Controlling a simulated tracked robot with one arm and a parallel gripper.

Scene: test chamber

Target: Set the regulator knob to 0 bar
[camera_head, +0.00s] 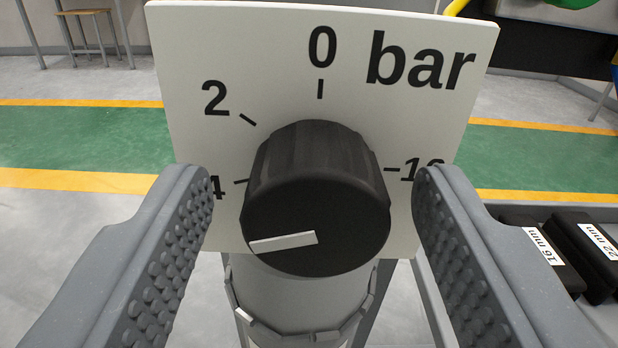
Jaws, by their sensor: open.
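The regulator knob (318,195) is black and ribbed, and stands out from a white dial plate (450,120) marked "bar". Its white pointer line (283,242) points left and slightly down, away from the 0 mark at the top. It lies on the side of the 4, but the exact reading is hard to tell. The plate also shows 2 at upper left and a partly covered 16 at right. My gripper (315,205) is open, one ridged finger on each side of the knob, with a visible gap on both sides. The fingers hide parts of the 4 and 16.
A light grey cylinder (300,295) with a notched ring sits below the knob, on a stand. Black blocks labelled 16 mm (535,250) and 22 mm (592,255) lie at right. A stool (88,30) stands far back left. The green-striped floor behind is clear.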

